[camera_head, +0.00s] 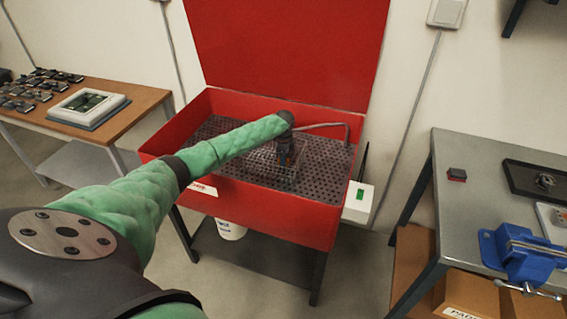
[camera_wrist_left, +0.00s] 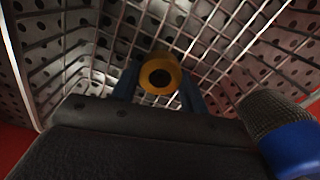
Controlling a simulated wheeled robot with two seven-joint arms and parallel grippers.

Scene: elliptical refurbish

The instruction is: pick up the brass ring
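The brass ring (camera_wrist_left: 160,77) lies in the wire basket (camera_wrist_left: 215,42) in the left wrist view, its dark hole facing the camera. My left gripper (camera_wrist_left: 158,82) has its two blue fingers on either side of the ring. No clear gap shows between fingers and ring, but I cannot tell whether they press on it. In the head view my left gripper (camera_head: 286,155) points down into the basket inside the red parts washer (camera_head: 270,205). The ring cannot be made out there. My right gripper is out of view.
Mesh basket walls stand close around the gripper. A grey textured piece with a blue band (camera_wrist_left: 285,130) is at the right of the wrist view. The washer's red lid (camera_head: 290,45) stands open behind. A blue vise (camera_head: 525,255) sits on the right bench.

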